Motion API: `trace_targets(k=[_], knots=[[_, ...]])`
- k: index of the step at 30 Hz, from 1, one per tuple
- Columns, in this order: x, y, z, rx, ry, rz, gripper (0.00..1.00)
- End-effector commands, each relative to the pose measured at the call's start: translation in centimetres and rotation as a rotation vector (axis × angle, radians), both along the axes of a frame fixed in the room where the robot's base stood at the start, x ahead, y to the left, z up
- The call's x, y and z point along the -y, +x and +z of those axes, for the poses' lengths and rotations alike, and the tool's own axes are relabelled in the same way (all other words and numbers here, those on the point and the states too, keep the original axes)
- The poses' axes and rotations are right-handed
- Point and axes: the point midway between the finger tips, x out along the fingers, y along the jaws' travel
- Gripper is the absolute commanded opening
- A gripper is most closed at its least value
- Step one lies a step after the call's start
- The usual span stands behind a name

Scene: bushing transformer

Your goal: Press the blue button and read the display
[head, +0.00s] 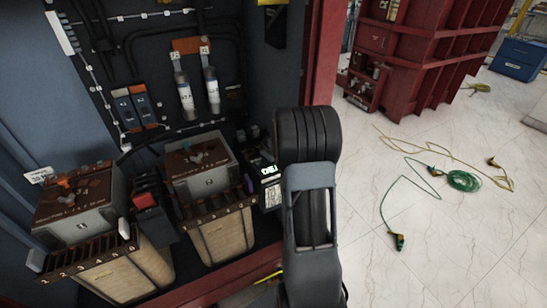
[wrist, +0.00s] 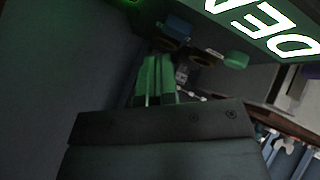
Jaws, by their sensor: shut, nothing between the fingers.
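The display (head: 269,171) is lit with pale letters on a small dark device inside the cabinet, just left of my arm in the head view. In the wrist view the display (wrist: 268,24) is close, at the top right, with large glowing letters cut off by the frame edge. My gripper (wrist: 158,122) shows as a dark block across the lower middle of the wrist view. It is shut and empty, below and left of the display in that picture. My arm hides it in the head view.
A red cabinet post (head: 325,55) rises behind my arm. Green cable (head: 463,181) lies on the open pale floor at right.

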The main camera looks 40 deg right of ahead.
Motion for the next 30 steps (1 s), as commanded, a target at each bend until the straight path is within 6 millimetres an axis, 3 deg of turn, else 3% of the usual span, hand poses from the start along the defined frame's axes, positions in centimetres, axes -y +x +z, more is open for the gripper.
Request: trace_targets(k=[30], knots=[[-0.05,0.00,-0.85,0.000,0.000,0.000,0.00]])
